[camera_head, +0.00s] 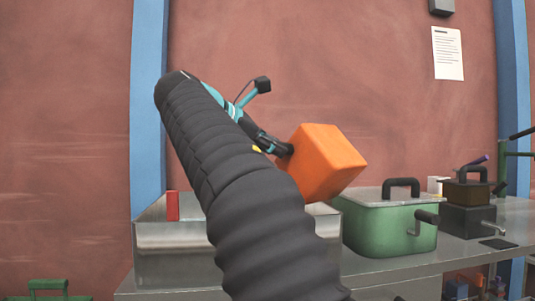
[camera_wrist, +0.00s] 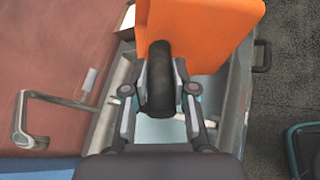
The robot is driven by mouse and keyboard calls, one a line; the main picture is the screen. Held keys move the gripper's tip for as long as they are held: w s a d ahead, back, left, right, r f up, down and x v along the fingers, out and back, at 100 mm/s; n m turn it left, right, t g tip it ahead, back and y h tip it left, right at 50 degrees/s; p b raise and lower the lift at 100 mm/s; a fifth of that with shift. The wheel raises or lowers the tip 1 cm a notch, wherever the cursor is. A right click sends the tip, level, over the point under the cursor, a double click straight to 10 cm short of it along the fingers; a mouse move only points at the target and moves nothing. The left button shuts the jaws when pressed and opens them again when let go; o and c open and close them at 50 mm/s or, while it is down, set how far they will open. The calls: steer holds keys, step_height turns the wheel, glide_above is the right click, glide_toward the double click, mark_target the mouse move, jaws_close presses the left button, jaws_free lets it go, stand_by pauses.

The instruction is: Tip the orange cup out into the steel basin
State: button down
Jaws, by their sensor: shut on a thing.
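The orange cup (camera_head: 327,162) is a square-sided block shape, held up in the air and tilted. In the wrist view its orange side (camera_wrist: 200,30) fills the top middle, with a dark handle (camera_wrist: 160,80) below it. My gripper (camera_wrist: 160,95) is shut on that dark handle. In the head view my gripper (camera_head: 277,147) is at the cup's left side. The steel basin (camera_head: 175,240) stands on the counter below, partly hidden behind my arm. In the wrist view, part of the basin (camera_wrist: 232,110) shows beneath the cup. The cup's opening and contents cannot be seen.
A green lidded pot (camera_head: 390,228) stands on the steel counter right of the basin. A dark box with a brown top (camera_head: 467,210) is further right. A red piece (camera_head: 172,206) is at the basin's left part. A wall with blue posts (camera_head: 149,100) is behind.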

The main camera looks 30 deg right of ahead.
steer(key=shift+s+d+r+m+t, duration=0.1)
steer(key=shift+s+r+m+t, duration=0.25)
steer(key=shift+m, duration=0.35)
steer(key=shift+s+d+f+m+t+b, duration=0.2)
steer(key=shift+m+t+b, duration=0.35)
steer(key=shift+m+b, duration=0.55)
steer(key=shift+s+a+f+m+t+b, duration=0.25)
steer(key=shift+m+t+b, duration=0.4)
steer(key=shift+b, duration=0.8)
steer(key=shift+d+f+m+t+b, duration=0.15)
steer(key=shift+f+m+t+b, duration=0.25)
steer(key=shift+m+b, duration=0.7)
steer(key=shift+r, duration=0.15)
